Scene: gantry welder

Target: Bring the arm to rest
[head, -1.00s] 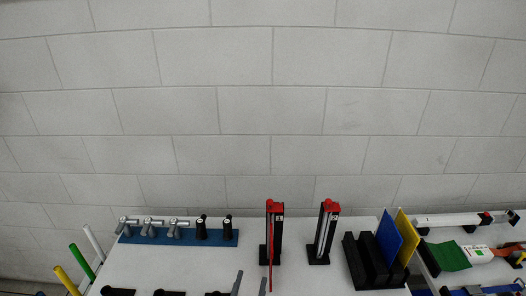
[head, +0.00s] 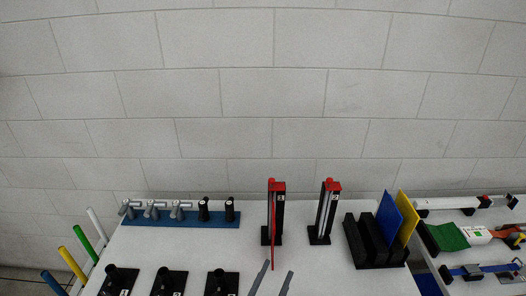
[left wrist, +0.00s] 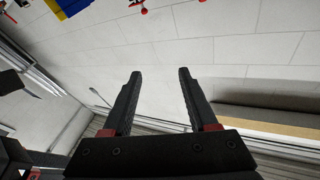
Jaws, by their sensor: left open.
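My left gripper (head: 274,279) shows at the bottom middle of the head view as two grey finger ends, apart from each other. In the left wrist view its two dark fingers (left wrist: 160,73) are spread wide, with nothing between them. They stand clear against the pale block wall. The rest of the left arm is out of the head view. My right gripper is not in the head view.
A white table (head: 150,252) carries a blue rack (head: 180,219) with several tools, two red-topped black stands (head: 279,215) (head: 327,213), and a black holder (head: 372,248) with blue and yellow plates. Coloured rods (head: 83,239) stand at left. A block wall (head: 270,95) is behind.

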